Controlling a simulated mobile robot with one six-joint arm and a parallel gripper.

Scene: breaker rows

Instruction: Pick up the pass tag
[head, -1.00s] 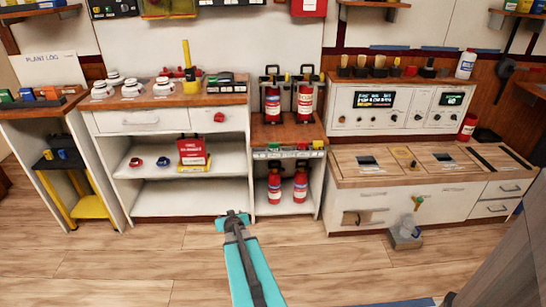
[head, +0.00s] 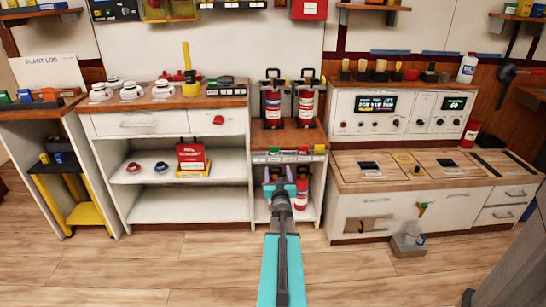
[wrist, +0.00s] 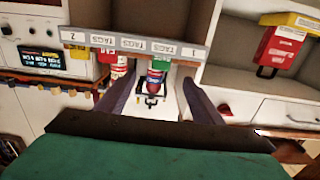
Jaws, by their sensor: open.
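A label strip with "TAGS" labels runs along a shelf edge in the head view (head: 289,158) and appears upside down in the wrist view (wrist: 137,43). Green (wrist: 162,65), red (wrist: 108,56) and yellow (wrist: 78,53) tags hang at it. No lettering on them is readable, so I cannot tell by text which is the pass tag. My gripper (head: 279,174) is open and empty in front of the strip. In the wrist view its fingers (wrist: 160,98) stand either side of the green tag's line, apparently short of it. The gripper partly hides the lower shelf in the head view.
Fire extinguishers stand on the shelf above (head: 306,103) and below the strip (head: 301,192). A red case (head: 191,154) sits on the left shelf. A control panel (head: 394,112) stands right. The floor in front (head: 150,270) is clear.

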